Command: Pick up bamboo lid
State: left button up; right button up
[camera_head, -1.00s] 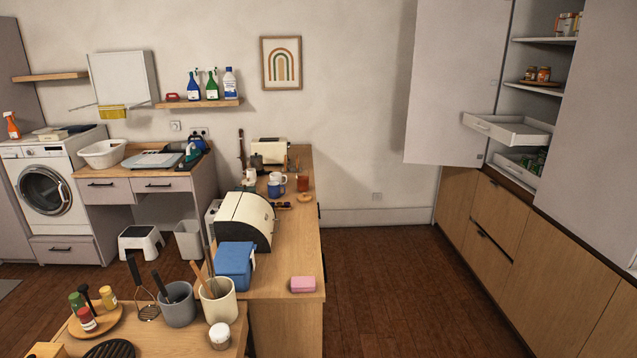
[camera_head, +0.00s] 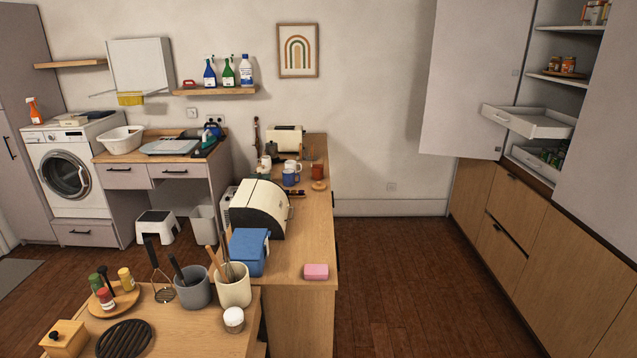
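A small round wood-coloured disc (camera_head: 319,186) lies flat on the long wooden counter, just in front of a reddish-brown jar (camera_head: 318,172). It may be the bamboo lid, but it is too small to be sure. A wooden box with a black knob on top (camera_head: 66,338) stands at the lower left on the nearer worktop. Neither of my grippers is in view.
The long counter (camera_head: 312,237) bears a bread bin (camera_head: 262,208), blue container (camera_head: 248,251), mugs and a pink block (camera_head: 316,271). The nearer worktop (camera_head: 190,335) holds utensil pots. An open cabinet door (camera_head: 475,80) and drawer (camera_head: 528,121) stand at right. The floor (camera_head: 400,280) between is clear.

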aim_at(318, 186)
jog(key=i+l+z, duration=0.1)
jog(key=l, duration=0.2)
jog(key=i+l+z, duration=0.3)
jog(key=i+l, duration=0.25)
jog(key=i+l+z, duration=0.25)
jog(key=i+l, duration=0.15)
jog(key=i, duration=0.15)
jog(key=i+l+z, duration=0.2)
jog(key=i, duration=0.35)
jog(key=i+u, duration=0.75)
jog(key=i+l+u, duration=0.2)
jog(key=u, duration=0.2)
jog(key=i+l+u, duration=0.35)
